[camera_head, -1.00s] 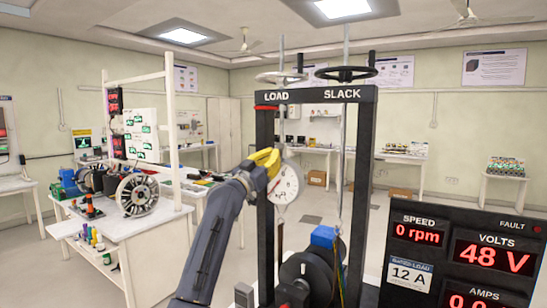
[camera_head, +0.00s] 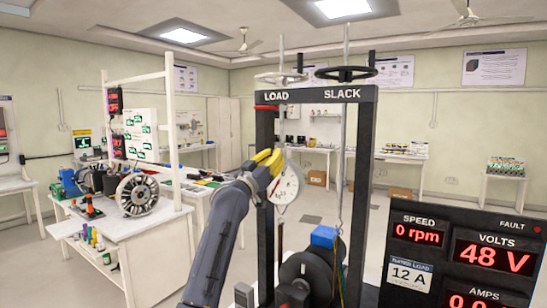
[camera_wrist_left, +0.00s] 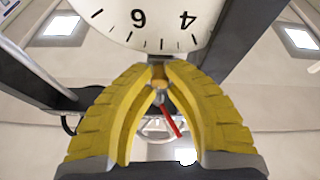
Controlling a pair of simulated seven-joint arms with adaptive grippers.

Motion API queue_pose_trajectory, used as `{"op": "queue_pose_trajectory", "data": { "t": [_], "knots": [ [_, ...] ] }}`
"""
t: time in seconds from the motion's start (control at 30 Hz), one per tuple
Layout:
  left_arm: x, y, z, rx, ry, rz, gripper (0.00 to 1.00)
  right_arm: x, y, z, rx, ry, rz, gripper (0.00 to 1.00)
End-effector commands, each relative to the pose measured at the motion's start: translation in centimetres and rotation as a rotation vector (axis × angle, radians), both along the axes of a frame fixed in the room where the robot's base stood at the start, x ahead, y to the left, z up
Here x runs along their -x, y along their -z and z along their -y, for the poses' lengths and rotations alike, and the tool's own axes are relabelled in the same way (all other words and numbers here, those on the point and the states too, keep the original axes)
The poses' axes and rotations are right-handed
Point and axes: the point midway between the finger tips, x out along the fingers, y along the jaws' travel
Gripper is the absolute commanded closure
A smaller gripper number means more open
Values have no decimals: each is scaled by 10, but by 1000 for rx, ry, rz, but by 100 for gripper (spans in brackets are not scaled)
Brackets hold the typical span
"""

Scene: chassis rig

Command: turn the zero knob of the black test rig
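The black test rig (camera_head: 265,215) stands in the middle of the head view, with LOAD and SLACK on its top beam. A white round dial (camera_head: 290,186) hangs in its frame. The dial fills the top of the left wrist view (camera_wrist_left: 150,18), its numbers upside down. A small brass-coloured knob (camera_wrist_left: 159,78) shows below the dial's edge. My left gripper (camera_head: 272,160) is at the dial's upper left edge in the head view. In the wrist view its yellow fingertips (camera_wrist_left: 159,72) close on both sides of the knob. My right gripper is out of view.
Two handwheels, one black (camera_head: 345,73), sit above the beam. A black panel (camera_head: 462,255) reading 0 rpm and 48 V stands at the right front. A white bench (camera_head: 150,232) with a motor and wheel stands at the left.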

Motion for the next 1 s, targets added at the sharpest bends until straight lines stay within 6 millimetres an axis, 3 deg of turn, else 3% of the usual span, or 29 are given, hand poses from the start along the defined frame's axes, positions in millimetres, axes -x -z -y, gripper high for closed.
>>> {"op": "queue_pose_trajectory", "data": {
  "t": [0.03,0.17,0.57,1.0],
  "knots": [
    [0,0,0,0,1,0,86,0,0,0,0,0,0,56],
    [0,0,0,1,0,1,71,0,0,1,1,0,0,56],
    [5,3,-4,0,-1,2,71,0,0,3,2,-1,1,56],
    [55,28,-35,0,-2,2,71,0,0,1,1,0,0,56]
  ]
}}
